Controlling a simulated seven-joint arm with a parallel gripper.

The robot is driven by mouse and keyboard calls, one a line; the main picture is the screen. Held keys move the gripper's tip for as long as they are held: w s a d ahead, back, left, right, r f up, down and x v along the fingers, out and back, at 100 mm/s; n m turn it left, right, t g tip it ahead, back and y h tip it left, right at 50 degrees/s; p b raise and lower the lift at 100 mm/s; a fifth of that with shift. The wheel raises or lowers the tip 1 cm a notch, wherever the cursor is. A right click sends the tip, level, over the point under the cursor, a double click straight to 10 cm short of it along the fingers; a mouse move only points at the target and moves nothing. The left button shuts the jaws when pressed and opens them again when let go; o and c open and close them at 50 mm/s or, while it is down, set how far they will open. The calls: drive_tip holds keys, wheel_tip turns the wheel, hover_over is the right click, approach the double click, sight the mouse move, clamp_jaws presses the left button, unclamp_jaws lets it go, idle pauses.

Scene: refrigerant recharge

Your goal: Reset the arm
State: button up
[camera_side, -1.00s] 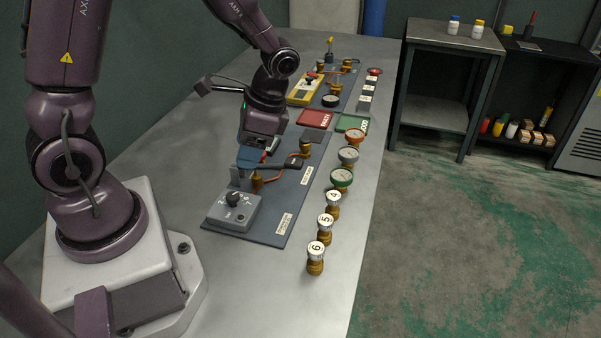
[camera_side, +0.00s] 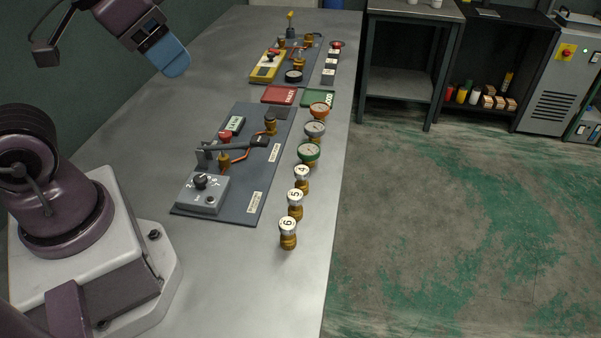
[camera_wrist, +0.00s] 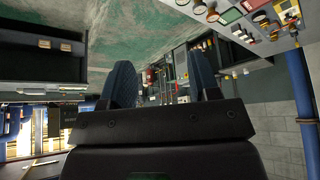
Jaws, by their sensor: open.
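My gripper (camera_side: 172,56) is raised high above the bench at the upper left of the side view, well clear of the panels. It is turned out to the right. In the wrist view its two blue fingers (camera_wrist: 162,88) stand apart with nothing between them. The near grey panel (camera_side: 245,180) holds a knob box (camera_side: 203,193), a lever (camera_side: 230,147), a small display (camera_side: 232,125) and brass fittings joined by a copper-coloured line.
Several round gauges and numbered brass caps, such as cap 6 (camera_side: 288,232), line the bench (camera_side: 300,290). A far panel carries a yellow device (camera_side: 267,66). A side table (camera_side: 400,84) stands right.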

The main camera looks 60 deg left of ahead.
drive_tip(key=shift+c, duration=0.5)
drive_tip(key=c, duration=0.4)
drive_tip(key=shift+w+a+f, duration=0.1)
drive_tip(key=shift+a+f, duration=0.1)
drive_tip(key=shift+f, duration=0.15)
drive_tip(key=c, duration=0.3)
drive_tip(key=w+a+f+g, duration=0.1)
drive_tip(key=w+f, duration=0.1)
drive_tip(key=w+a+f+n+g, duration=0.1)
drive_tip(key=w+f+g, duration=0.1)
drive_tip(key=w+a+f+g, duration=0.1)
drive_tip(key=w+a+f, duration=0.1)
drive_tip(key=w, duration=0.1)
drive_tip(key=shift+f+n, duration=0.35)
drive_tip(key=shift+n, duration=0.05)
clamp_jaws()
drive_tip(key=shift+n+g, duration=0.6)
drive_tip(key=shift+g, duration=0.2)
drive_tip(key=shift+w+a+f, duration=0.9)
drive_tip(key=shift+w+f, duration=0.65)
drive_tip(key=shift+f, duration=1)
drive_tip(key=shift+w+a+f, duration=0.9)
drive_tip(key=shift+w+f, duration=0.7)
drive_tip(key=shift+f, duration=1)
drive_tip(key=shift+w+a+f, duration=0.9)
drive_tip(key=shift+w+f, duration=0.65)
drive_tip(key=shift+f, duration=1)
drive_tip(key=shift+f, duration=0.1)
